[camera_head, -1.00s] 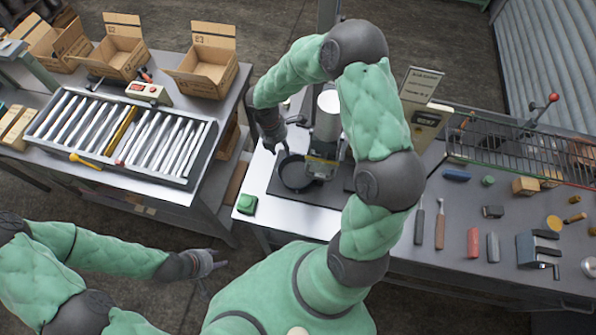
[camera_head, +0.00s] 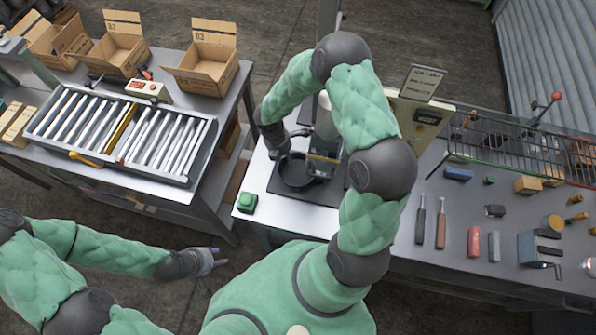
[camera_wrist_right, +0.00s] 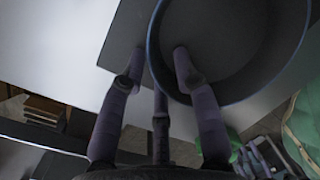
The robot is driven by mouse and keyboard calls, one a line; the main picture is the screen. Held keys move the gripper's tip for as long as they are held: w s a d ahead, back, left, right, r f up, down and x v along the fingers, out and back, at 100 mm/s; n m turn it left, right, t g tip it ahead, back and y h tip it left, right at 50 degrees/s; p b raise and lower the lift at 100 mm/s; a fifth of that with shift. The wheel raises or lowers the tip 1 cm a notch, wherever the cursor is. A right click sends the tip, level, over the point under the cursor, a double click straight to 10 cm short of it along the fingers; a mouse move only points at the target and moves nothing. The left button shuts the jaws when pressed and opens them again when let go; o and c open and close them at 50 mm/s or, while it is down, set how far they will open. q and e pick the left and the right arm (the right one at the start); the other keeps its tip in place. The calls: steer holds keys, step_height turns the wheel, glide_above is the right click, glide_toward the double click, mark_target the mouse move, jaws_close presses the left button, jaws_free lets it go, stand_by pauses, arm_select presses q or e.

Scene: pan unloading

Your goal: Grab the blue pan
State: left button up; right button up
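The dark round pan (camera_head: 294,174) sits on a dark mat (camera_head: 310,194) on the bench in front of me. In the right wrist view the pan (camera_wrist_right: 245,65) fills the upper right and its rim looks blue. My right gripper (camera_head: 287,148) reaches over the pan's far-left edge. In the wrist view its fingers (camera_wrist_right: 158,62) are apart, with the rim between them; one finger is over the pan's inside and the other outside. I cannot tell whether they touch it. My left gripper (camera_head: 213,263) is open and empty, away from the benches.
A machine (camera_head: 325,150) stands right beside the pan. A green button box (camera_head: 247,202) is at the bench's left corner. A roller conveyor (camera_head: 120,135) and open cartons (camera_head: 203,65) occupy the left table. A wire rack (camera_head: 510,155) and several tools lie to the right.

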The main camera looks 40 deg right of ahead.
jaws_close()
